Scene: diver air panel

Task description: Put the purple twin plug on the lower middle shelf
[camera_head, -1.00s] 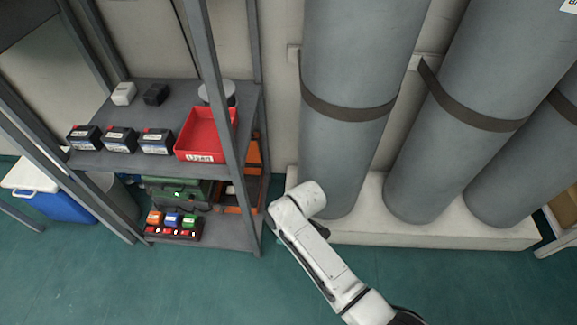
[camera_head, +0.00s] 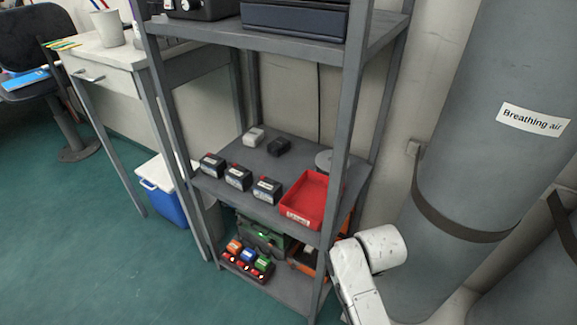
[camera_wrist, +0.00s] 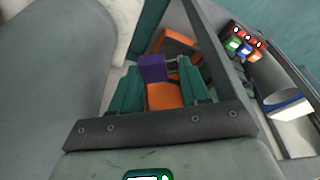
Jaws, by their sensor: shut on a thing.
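In the wrist view, my gripper (camera_wrist: 158,80) has teal fingers shut on the purple twin plug (camera_wrist: 152,68). An orange patch (camera_wrist: 163,95) lies between the fingers beside the purple part; I cannot tell whether it belongs to the plug. In the head view, my gripper and the plug are not visible; only my white arm shows at the lower right, beside the rack. The middle shelf board (camera_head: 222,186) of the grey rack carries several small batteries (camera_head: 238,177), a white block (camera_head: 253,136), a black block (camera_head: 279,146) and a red tray (camera_head: 309,198).
A rack post (camera_head: 343,130) stands between my arm and the shelf. Upper shelf (camera_head: 215,30) holds dark cases. Bottom shelf holds a charger (camera_head: 247,262) with coloured packs and a green case (camera_head: 262,236). A large grey cylinder (camera_head: 478,130) stands right. The middle shelf's centre has bare room.

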